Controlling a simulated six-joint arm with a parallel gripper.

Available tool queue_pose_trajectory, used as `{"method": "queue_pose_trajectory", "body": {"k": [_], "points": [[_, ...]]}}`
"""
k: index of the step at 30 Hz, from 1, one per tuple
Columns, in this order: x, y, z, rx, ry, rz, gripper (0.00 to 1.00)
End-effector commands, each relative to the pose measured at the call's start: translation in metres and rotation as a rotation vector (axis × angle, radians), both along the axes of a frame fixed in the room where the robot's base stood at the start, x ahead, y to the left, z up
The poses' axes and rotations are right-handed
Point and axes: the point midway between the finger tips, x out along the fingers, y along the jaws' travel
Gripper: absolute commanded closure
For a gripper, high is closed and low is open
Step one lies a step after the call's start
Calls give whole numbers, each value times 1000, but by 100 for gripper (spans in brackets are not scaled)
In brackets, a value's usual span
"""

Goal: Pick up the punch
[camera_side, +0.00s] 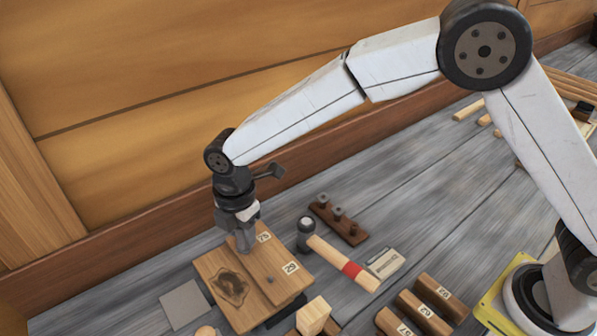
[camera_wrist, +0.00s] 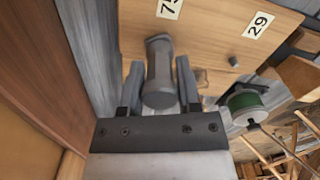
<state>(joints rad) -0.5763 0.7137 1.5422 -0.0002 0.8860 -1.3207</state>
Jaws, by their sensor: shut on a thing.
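The punch (camera_wrist: 158,75) is a grey metal piece with a rounded, wider end. In the wrist view it stands between the two fingers of my gripper (camera_wrist: 160,85), which is shut on it. In the side view my gripper (camera_side: 245,240) points down over the wooden planks with the number labels (camera_side: 280,278). The punch is hard to tell apart from the fingers there. I cannot tell whether its lower end touches the wood.
A hammer (camera_side: 340,262) with a red-banded handle lies to the right of the planks. Behind it is a brown rack (camera_side: 350,232) with metal pegs. Numbered wooden blocks (camera_side: 420,312) lie at the front. The wooden hull wall (camera_side: 150,120) rises behind.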

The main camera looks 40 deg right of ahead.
Motion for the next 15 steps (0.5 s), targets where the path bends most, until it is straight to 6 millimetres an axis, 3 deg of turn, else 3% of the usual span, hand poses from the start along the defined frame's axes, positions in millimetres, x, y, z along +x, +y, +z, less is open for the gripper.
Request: {"method": "queue_pose_trajectory", "body": {"k": [9,15], "points": [[0,0,31,3,-4,0,100],[-16,-8,50,2,-3,0,100]]}}
